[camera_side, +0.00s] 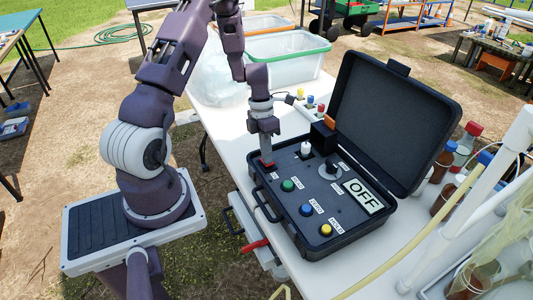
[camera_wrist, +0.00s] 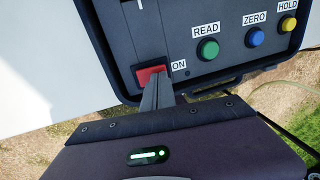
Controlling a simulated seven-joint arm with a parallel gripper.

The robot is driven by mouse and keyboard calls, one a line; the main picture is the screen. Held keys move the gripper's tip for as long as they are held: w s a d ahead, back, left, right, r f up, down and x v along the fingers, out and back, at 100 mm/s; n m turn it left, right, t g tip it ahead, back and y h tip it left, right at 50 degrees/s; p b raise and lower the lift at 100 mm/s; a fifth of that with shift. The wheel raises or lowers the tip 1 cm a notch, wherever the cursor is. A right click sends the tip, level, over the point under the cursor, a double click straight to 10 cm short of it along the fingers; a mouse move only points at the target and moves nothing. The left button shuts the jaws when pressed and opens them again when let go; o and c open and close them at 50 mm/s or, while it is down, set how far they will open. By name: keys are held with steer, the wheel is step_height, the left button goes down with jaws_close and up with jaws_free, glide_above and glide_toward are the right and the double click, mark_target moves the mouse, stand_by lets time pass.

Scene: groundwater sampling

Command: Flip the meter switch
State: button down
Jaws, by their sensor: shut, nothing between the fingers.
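The meter is an open black case (camera_side: 275,197) on the white table, with its lid raised at the back. Its display (camera_side: 362,196) reads OFF. The red switch (camera_wrist: 152,75) sits at the panel's corner beside an ON label (camera_wrist: 179,65) in the wrist view; in the side view the red switch (camera_side: 266,163) shows just under my fingers. My gripper (camera_wrist: 157,93) is shut and empty, pointing down. Its fingertips are at the lower right part of the switch and cover some of it. I cannot tell whether they touch it.
Green READ (camera_wrist: 208,49), blue ZERO (camera_wrist: 255,37) and yellow HOLD (camera_wrist: 287,23) buttons line the panel. A knob (camera_side: 328,168) and a white connector (camera_side: 306,148) stand farther back. Bottles (camera_side: 466,137) and a pale hose (camera_side: 425,226) lie right of the case; clear bins (camera_side: 287,65) stand behind.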

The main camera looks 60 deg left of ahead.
steer(key=shift+s+d+f+y, duration=0.1)
steer(key=shift+d+f+y, duration=0.25)
steer(key=shift+d+y, duration=0.15)
steer(key=shift+a+f, duration=0.1)
steer(key=shift+a, duration=0.15)
steer(key=shift+a, duration=0.95)
step_height(320, 180, up, 15)
steer(key=shift+d+f, duration=0.15)
